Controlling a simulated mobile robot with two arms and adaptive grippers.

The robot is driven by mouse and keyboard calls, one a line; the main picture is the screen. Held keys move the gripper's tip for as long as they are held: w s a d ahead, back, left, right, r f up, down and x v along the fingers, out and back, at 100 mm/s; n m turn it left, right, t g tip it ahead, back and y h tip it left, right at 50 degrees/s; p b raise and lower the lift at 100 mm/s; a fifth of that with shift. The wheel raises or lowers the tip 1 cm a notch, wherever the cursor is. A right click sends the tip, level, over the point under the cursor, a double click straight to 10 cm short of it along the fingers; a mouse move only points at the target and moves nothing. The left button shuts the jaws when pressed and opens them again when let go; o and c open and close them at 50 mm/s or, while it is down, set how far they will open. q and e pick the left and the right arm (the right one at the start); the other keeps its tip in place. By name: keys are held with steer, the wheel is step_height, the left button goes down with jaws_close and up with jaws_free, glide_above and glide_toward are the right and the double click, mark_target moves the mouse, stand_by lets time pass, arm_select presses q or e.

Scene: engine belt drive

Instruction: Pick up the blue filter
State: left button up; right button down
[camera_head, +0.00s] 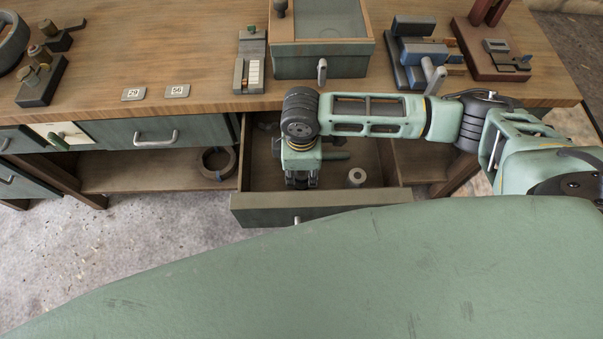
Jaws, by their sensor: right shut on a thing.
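My right gripper (301,181) points down into an open drawer (318,213) under the workbench. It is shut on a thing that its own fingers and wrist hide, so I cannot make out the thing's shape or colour. I see no clearly blue filter in this view. A small pale grey cylinder with a dark hole (357,177) stands in the drawer, to the right of the gripper and apart from it. My left gripper is not in view.
The wooden bench top (215,60) carries a green-grey box (322,62), a blue-grey vise-like fixture (420,52) and a red-brown stand (487,48).

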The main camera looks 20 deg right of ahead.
step_height(320, 180, up, 10)
steer(key=shift+r+p, duration=0.1)
steer(key=shift+p, duration=0.35)
step_height(320, 180, up, 12)
steer(key=p, duration=1.3)
steer(key=shift+f, duration=0.25)
